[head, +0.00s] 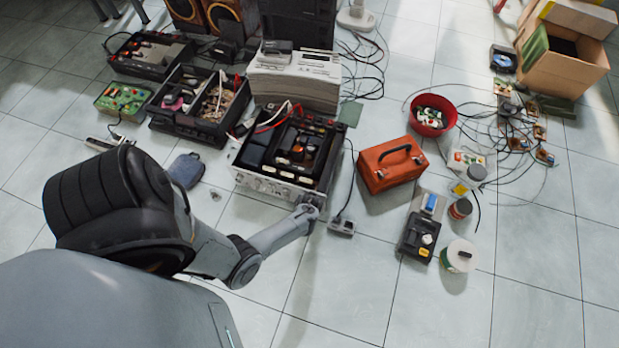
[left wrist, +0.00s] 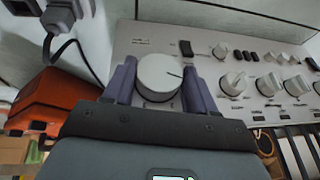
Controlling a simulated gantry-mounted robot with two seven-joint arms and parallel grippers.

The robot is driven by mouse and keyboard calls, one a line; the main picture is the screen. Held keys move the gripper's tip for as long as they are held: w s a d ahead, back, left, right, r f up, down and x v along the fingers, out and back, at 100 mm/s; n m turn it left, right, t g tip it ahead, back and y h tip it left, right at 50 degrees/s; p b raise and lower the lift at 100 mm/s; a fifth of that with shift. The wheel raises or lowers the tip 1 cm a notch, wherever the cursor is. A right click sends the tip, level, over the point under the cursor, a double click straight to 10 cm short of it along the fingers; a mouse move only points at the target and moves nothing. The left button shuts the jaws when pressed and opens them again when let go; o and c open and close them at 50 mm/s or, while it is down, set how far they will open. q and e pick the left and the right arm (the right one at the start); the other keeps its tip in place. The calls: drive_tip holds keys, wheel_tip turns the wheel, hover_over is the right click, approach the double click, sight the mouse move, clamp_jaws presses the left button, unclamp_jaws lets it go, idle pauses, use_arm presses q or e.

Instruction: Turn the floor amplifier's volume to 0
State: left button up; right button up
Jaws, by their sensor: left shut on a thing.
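The floor amplifier (head: 268,186) stands on the tiles in the head view, its top open and its silver front panel facing me. My left gripper (head: 307,211) is at the right end of that panel. In the left wrist view the panel (left wrist: 215,65) carries a large round white knob (left wrist: 158,74) with a dark pointer line toward the right of the picture. My left gripper (left wrist: 159,88) is shut on this knob, one finger on each side. The scale marks around the knob are mostly too small to read. My right gripper is not in view.
A power strip (head: 342,227) with a cable lies just right of the amplifier. An orange toolbox (head: 388,165) stands farther right. Smaller knobs (left wrist: 267,84) and switches line the panel beside the held knob.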

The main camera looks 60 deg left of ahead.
use_arm(q)
drive_tip(key=shift+c, duration=0.7)
drive_tip(key=shift+s, duration=0.1)
drive_tip(key=shift+s+a+f+n+t+h+b, duration=0.2)
drive_tip(key=shift+n+t+h+b, duration=0.35)
drive_tip(key=shift+t+h, duration=0.85)
drive_tip(key=shift+s+a+f+n+t+h+b, duration=0.25)
drive_tip(key=shift+t+h+b, duration=0.5)
drive_tip(key=shift+t+h, duration=0.6)
drive_tip(key=shift+s+a+f+n+t+h+b, duration=0.2)
drive_tip(key=shift+n+t+h+b, duration=0.4)
drive_tip(key=shift+t+h, duration=0.75)
drive_tip(key=shift+r+t, duration=0.15)
drive_tip(key=shift+t, duration=0.35)
